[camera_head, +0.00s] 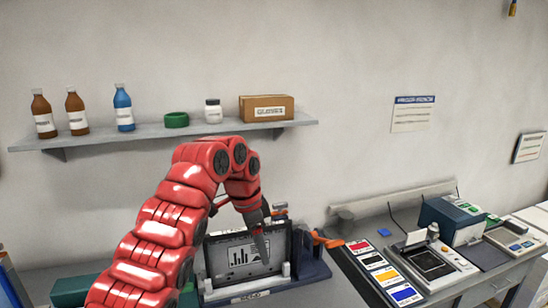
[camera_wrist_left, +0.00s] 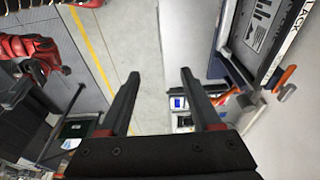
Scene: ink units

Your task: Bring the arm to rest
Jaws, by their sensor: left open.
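My red left arm (camera_head: 165,220) rises from the bottom and bends at the top, with its forearm pointing down. My left gripper (camera_head: 262,240) hangs in front of a dark framed screen with a bar chart (camera_head: 226,258). In the head view I cannot tell whether it touches the screen. In the left wrist view, the left gripper (camera_wrist_left: 160,73) has its two dark fingers wide apart with nothing between them. The screen (camera_wrist_left: 262,28) is at the right of that view, beside the fingers. My right gripper cannot be made out.
A wall shelf (camera_head: 150,134) holds bottles and a cardboard box (camera_head: 267,107) behind my arm. Right of the screen are an orange-handled item (camera_head: 326,240), a strip of coloured ink pads (camera_head: 384,274) and a printer-like device (camera_head: 440,262). Open floor (camera_wrist_left: 125,40) shows beyond the fingers.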

